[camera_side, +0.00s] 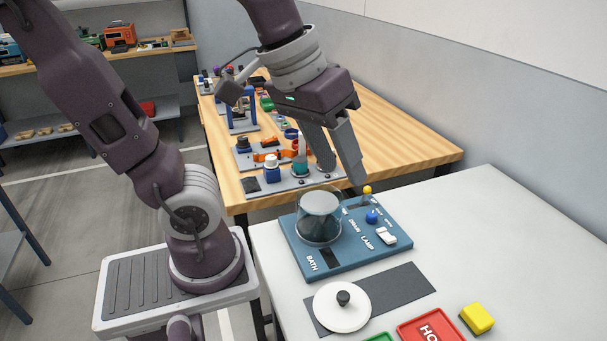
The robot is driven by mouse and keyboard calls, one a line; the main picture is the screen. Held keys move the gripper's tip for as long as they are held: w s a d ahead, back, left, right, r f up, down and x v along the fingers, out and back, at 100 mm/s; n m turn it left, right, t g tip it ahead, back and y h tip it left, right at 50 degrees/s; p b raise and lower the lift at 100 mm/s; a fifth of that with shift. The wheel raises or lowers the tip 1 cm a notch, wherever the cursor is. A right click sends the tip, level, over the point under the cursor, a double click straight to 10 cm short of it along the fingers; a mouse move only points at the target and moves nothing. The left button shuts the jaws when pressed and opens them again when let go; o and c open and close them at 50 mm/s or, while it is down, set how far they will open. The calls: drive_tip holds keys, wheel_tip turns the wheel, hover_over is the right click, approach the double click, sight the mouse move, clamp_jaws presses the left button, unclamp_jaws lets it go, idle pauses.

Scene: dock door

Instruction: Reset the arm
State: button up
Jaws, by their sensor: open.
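My gripper (341,172) is open and points down above the back part of the blue panel (294,239) on the white table. Its fingers are apart and nothing shows between them. The nearer fingertip hangs close to the glass bath (319,217); the other comes down near the yellow-topped lever. I cannot tell whether either touches anything. The bath stands on the panel's left part and looks uncovered.
A blue knob (372,217), a yellow-topped lever (367,190) and a white switch (386,236) sit on the panel. A wooden bench (400,135) behind holds several devices.

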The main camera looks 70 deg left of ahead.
drive_tip(key=s+a+f+m+t+y, duration=0.1)
drive_tip(key=s+f+m, duration=0.1)
drive_tip(key=s, duration=0.3)
drive_tip(key=shift+s+a+f+m, duration=0.2)
drive_tip(key=shift+a+f+m, duration=0.1)
drive_tip(key=shift+m, duration=0.4)
